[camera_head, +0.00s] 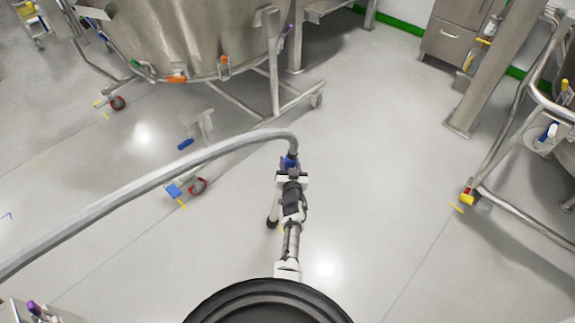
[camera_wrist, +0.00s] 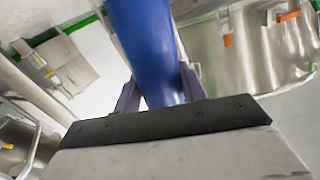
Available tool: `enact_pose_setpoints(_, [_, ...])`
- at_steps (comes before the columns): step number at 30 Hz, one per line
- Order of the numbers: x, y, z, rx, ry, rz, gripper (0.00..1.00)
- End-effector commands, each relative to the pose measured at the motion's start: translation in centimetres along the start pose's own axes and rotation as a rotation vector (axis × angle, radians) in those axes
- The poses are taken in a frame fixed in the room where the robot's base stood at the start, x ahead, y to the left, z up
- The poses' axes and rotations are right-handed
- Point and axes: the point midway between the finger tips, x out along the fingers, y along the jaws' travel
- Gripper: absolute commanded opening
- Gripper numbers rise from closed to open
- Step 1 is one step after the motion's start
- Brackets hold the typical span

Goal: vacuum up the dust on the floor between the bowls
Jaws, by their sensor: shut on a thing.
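My gripper (camera_head: 289,165) is at the far end of my outstretched arm, above the open floor. In the wrist view my gripper (camera_wrist: 158,92) has its two fingers shut on a blue vacuum tube (camera_wrist: 146,45). In the head view a grey vacuum hose (camera_head: 160,178) arcs in from the left edge to that tube. A short pale tube with a dark end (camera_head: 272,222) shows beside my arm; its contact with the floor is unclear. A large steel bowl (camera_head: 190,35) on a wheeled frame stands at the upper left. I cannot make out dust on the grey floor (camera_head: 385,190).
A wheeled frame's red-and-blue caster (camera_head: 196,186) is left of my gripper, under the hose. A steel post (camera_head: 495,65) and a tubular frame (camera_head: 515,207) stand on the right. A steel cabinet (camera_head: 455,38) is at the back. The floor between is clear.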

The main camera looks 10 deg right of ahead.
Motion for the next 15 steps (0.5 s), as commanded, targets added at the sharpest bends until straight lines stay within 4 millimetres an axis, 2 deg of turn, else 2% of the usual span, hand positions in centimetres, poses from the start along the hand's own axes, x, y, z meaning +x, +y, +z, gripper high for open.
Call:
enact_pose_setpoints(8, [-0.1, 0.1, -0.3, 0.000, 0.003, 0.000, 0.18])
enact_pose_setpoints(15, [-1.4, 1.4, -0.7, -0.001, 0.003, 0.002, 0.18])
